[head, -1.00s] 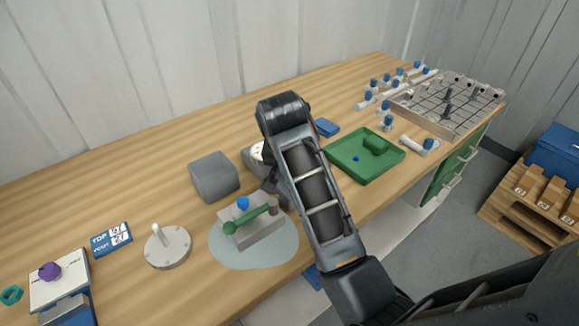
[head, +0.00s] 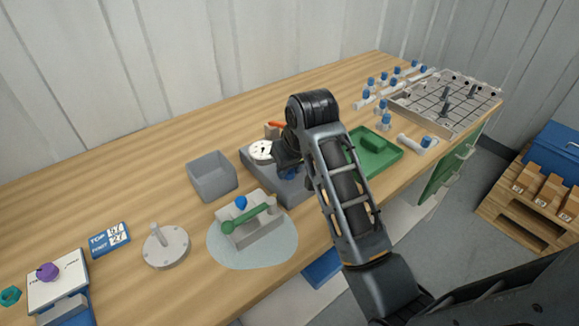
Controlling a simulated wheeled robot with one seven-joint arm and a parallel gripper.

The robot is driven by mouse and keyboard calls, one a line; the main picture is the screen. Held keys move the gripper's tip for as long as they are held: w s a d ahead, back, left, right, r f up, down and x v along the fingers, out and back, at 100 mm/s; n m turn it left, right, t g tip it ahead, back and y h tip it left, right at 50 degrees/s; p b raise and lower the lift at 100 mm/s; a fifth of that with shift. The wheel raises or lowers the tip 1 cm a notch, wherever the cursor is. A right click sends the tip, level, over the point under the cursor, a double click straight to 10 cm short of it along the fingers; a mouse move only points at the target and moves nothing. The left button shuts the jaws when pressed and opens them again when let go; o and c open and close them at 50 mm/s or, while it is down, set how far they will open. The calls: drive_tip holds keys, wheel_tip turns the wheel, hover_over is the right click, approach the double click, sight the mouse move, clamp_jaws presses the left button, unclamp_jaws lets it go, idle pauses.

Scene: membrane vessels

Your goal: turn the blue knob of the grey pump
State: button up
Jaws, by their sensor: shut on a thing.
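The grey pump (head: 262,174) stands on the wooden bench in the middle of the head view. It has a white round gauge (head: 261,150) on its left side and a red-orange handle (head: 277,125) shows behind it. My gripper (head: 288,163) points down over the right part of the pump and is shut on the blue knob (head: 289,174). The knob shows only as a small blue patch below the fingers. The fingers and my arm hide the rest of it and the pump's right side.
A light block with a green lever (head: 250,216) and blue top sits on a pale mat (head: 230,258) in front. An open grey box (head: 212,181) stands left of the pump, and a green tray (head: 385,165) lies right, partly behind my arm. Bare bench lies behind the grey box.

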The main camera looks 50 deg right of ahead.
idle(0.4)
drive_tip(key=o, duration=1.1)
drive_tip(key=shift+c, duration=0.2)
drive_tip(key=shift+r, duration=0.1)
drive_tip(key=v, duration=0.7)
drive_tip(key=shift+r, duration=0.25)
drive_tip(key=shift+s, duration=0.1)
